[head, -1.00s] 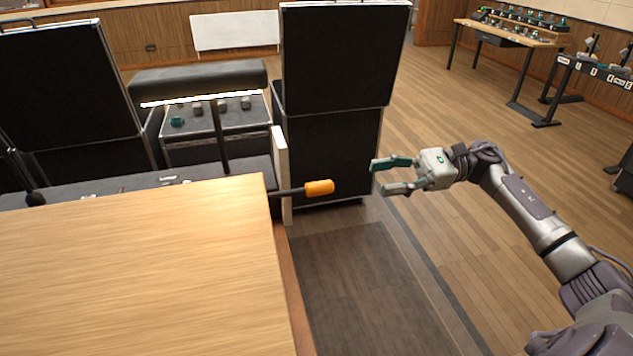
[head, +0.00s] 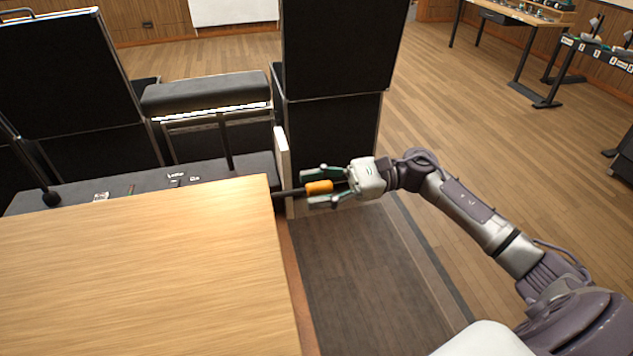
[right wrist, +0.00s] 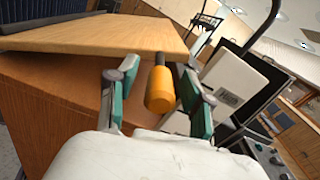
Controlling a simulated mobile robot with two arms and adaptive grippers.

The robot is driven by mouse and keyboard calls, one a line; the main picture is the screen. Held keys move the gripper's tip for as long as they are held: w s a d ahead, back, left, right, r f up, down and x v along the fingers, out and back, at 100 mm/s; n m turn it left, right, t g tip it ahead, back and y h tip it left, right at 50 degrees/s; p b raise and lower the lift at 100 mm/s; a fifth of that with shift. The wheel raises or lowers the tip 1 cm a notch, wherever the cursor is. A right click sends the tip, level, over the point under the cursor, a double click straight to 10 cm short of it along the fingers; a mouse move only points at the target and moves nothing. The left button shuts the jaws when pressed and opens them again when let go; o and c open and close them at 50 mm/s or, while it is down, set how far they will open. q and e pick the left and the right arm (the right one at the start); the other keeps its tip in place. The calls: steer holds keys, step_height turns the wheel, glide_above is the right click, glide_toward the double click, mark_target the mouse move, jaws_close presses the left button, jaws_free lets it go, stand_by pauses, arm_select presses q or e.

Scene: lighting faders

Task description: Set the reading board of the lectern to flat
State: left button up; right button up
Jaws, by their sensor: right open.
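The lectern's wooden reading board (head: 140,270) fills the lower left of the head view. In the right wrist view the board (right wrist: 110,33) shows as a slab on top of the wooden lectern body (right wrist: 45,100). A dark lever with an orange handle (head: 319,187) sticks out to the right near the board's far corner. My right gripper (head: 318,186) is open, with its green-padded fingers on either side of the handle. In the right wrist view the handle (right wrist: 160,90) lies between the two fingers, with gaps at both sides. My left gripper is out of view.
A pale upright plate (head: 282,165) stands beside the lever, with a small label in the right wrist view. Black speaker cabinets (head: 335,130) and a padded bench (head: 205,93) stand behind the lectern.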

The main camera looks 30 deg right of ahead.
jaws_close()
stand_by(0.3)
step_height(320, 180, down, 12)
steer(key=w+m+b, duration=0.2)
steer(key=m+b, duration=0.1)
steer(key=b, duration=1.2)
steer(key=shift+w+d+r+m, duration=0.15)
steer(key=shift+d+r+m, duration=0.15)
steer(key=shift+m, duration=0.1)
steer(key=shift+f, duration=0.1)
steer(key=shift+c, duration=1.4)
jaws_free()
steer(key=shift+o, duration=1.4)
